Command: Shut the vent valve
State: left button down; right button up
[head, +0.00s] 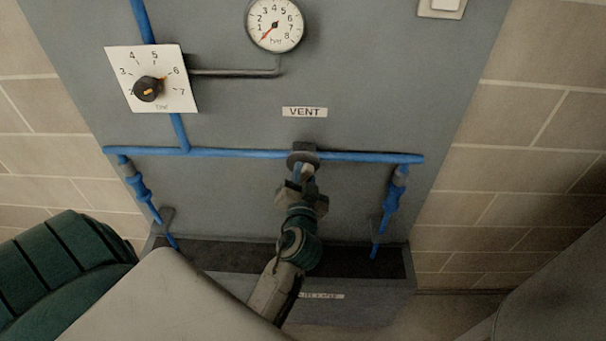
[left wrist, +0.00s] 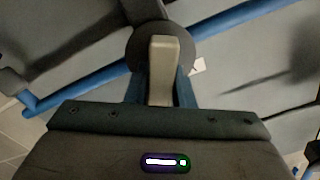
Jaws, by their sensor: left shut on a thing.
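The vent valve is a dark round body (head: 303,155) on the blue horizontal pipe (head: 235,153), just below the VENT label (head: 305,112). It also shows in the left wrist view as a dark disc (left wrist: 142,45). Its pale lever (left wrist: 163,68) stands out in front of the disc and runs across the slanting pipe in that view. My left gripper (head: 304,180) is at the valve from below, its fingers shut on the lever. The gripper hides part of the lever in the head view. My right gripper is not in view.
A pressure gauge (head: 275,24) with its needle near 1 and a dial plate (head: 119,62) with a black knob (head: 147,89) are above on the grey panel (head: 350,60). Blue fittings hang at the pipe's left (head: 138,186) and right (head: 392,200). A dark trough (head: 345,262) lies below.

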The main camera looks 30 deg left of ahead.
pick_arm(q)
jog(key=m+p, duration=0.1)
jog(key=m, duration=0.4)
jog(key=shift+w+d+m, duration=0.1)
jog(key=shift+d+m, duration=0.05)
jog(key=shift+m, duration=0.15)
jog(key=m+p, duration=0.2)
jog(key=m, duration=0.4)
jog(key=shift+f, duration=0.2)
jog(key=shift+m, duration=0.3)
jog(key=c, duration=1.2)
grip_release()
jog(key=shift+w+f, duration=0.1)
jog(key=shift+c, duration=0.2)
